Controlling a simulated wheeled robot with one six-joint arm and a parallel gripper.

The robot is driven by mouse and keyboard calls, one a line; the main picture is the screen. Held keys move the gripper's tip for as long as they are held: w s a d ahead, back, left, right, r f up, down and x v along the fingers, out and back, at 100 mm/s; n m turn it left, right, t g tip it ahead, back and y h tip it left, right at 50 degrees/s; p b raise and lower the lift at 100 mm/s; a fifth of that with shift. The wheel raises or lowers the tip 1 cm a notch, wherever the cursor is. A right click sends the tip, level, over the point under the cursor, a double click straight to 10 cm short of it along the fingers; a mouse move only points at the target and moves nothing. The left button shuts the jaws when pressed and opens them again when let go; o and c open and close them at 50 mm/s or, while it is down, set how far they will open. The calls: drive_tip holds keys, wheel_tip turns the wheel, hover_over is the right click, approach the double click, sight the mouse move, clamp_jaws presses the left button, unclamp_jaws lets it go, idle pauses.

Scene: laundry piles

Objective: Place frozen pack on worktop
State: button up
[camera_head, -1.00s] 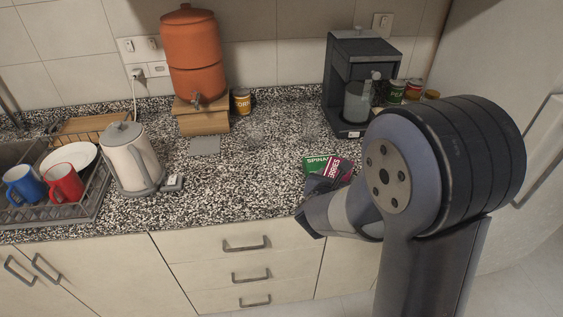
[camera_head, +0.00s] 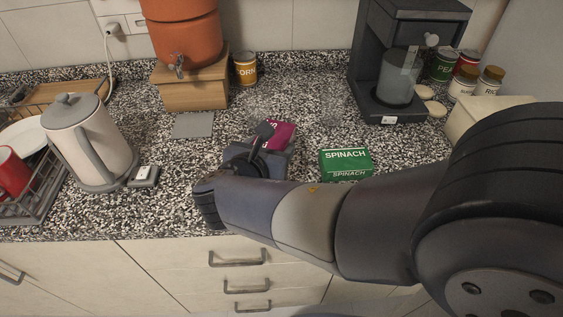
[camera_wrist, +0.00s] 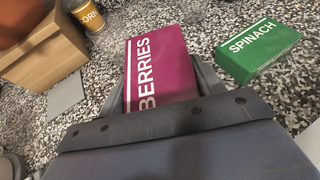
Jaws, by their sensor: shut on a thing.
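A magenta frozen pack lettered BERRIES (camera_wrist: 160,68) is between the fingers of my gripper (camera_wrist: 165,85) in the wrist view. My gripper is shut on it. In the head view the berries pack (camera_head: 279,133) shows beyond my gripper (camera_head: 268,142), over the speckled worktop (camera_head: 215,155). I cannot tell whether the pack touches the worktop. A green pack lettered SPINACH (camera_head: 345,163) lies on the worktop to the right, apart from my gripper. It also shows in the wrist view (camera_wrist: 256,50).
A clay water filter (camera_head: 183,35) on a wooden stand (camera_head: 195,92), a corn can (camera_head: 245,69) and a coffee machine (camera_head: 400,60) stand behind. A flat grey tile (camera_head: 193,125) lies left of the berries pack.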

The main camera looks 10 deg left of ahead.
wheel_tip(320, 180, down, 7)
drive_tip(key=shift+r+b, duration=0.2)
drive_tip(key=shift+b, duration=0.35)
drive_tip(key=shift+f, duration=0.1)
drive_tip(key=shift+f, duration=0.15)
drive_tip(key=o, duration=1.2)
drive_tip(key=shift+s+r, duration=0.1)
drive_tip(key=shift+r, duration=0.25)
drive_tip(key=p+v, duration=0.1)
drive_tip(key=v, duration=1)
drive_tip(key=shift+s, duration=0.4)
